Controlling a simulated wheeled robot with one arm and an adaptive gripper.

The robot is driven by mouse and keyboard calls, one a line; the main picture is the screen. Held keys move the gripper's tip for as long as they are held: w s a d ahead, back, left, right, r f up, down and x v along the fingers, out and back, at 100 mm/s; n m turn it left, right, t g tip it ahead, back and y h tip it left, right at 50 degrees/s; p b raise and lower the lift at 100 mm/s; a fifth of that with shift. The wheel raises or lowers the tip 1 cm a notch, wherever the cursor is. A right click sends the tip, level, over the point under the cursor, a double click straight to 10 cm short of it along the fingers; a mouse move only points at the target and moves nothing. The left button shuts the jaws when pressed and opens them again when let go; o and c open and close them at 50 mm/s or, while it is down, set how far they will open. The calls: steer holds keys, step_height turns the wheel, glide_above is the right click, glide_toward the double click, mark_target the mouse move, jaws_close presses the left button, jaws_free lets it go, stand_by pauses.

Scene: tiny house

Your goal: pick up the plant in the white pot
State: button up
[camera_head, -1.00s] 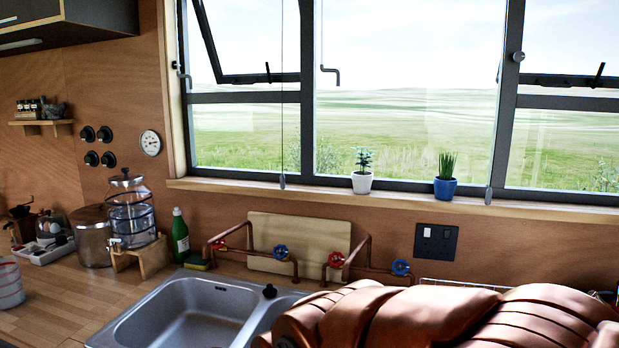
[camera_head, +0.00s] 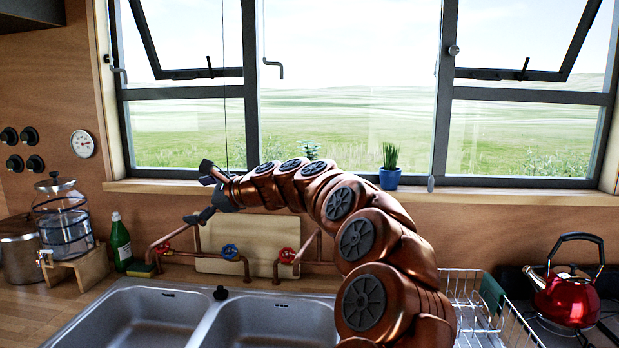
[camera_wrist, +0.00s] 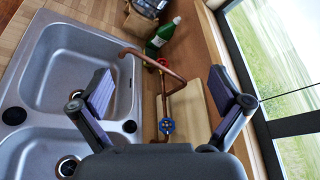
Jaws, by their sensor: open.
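The plant in the white pot (camera_head: 309,149) stands on the windowsill. In the head view only its leaf tops show above my arm; the white pot is hidden behind the arm. My gripper (camera_head: 196,193) is open and empty, to the left of the plant, in front of the window and above the sink's back edge. In the wrist view my gripper (camera_wrist: 165,97) has its two fingers spread wide with nothing between them. The plant does not show in the wrist view.
A blue-potted plant (camera_head: 389,168) stands further right on the windowsill (camera_head: 480,193). Copper taps (camera_head: 290,256), a wooden board (camera_head: 220,262) and a green bottle (camera_head: 121,242) are behind the sink (camera_head: 150,325). A dish rack (camera_head: 480,300) and red kettle (camera_head: 568,296) are at the right.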

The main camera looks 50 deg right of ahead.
steer(key=s+d+m+t+h, duration=0.25)
steer(key=d+m+h, duration=0.45)
steer(key=d, duration=1.2)
steer(key=s+d+m+t+h, duration=0.1)
steer(key=s+d+m+h, duration=0.25)
steer(key=d+m, duration=1.05)
steer(key=shift+w+d+n+h+p, duration=0.2)
steer(key=shift+w+d+n+p, duration=0.2)
steer(key=shift+w+d+n, duration=0.95)
steer(key=shift+w+d+n+h+p, duration=0.15)
steer(key=shift+w+d+n+p, duration=0.2)
steer(key=shift+w+d+n, duration=1)
steer(key=shift+w+d+m+p, duration=0.15)
steer(key=shift+w+d+p, duration=0.15)
steer(key=shift+w, duration=0.35)
steer(key=shift+w+d+m+p, duration=0.2)
steer(key=shift+w+d, duration=0.2)
steer(key=shift+w, duration=0.25)
steer(key=c, duration=1.3)
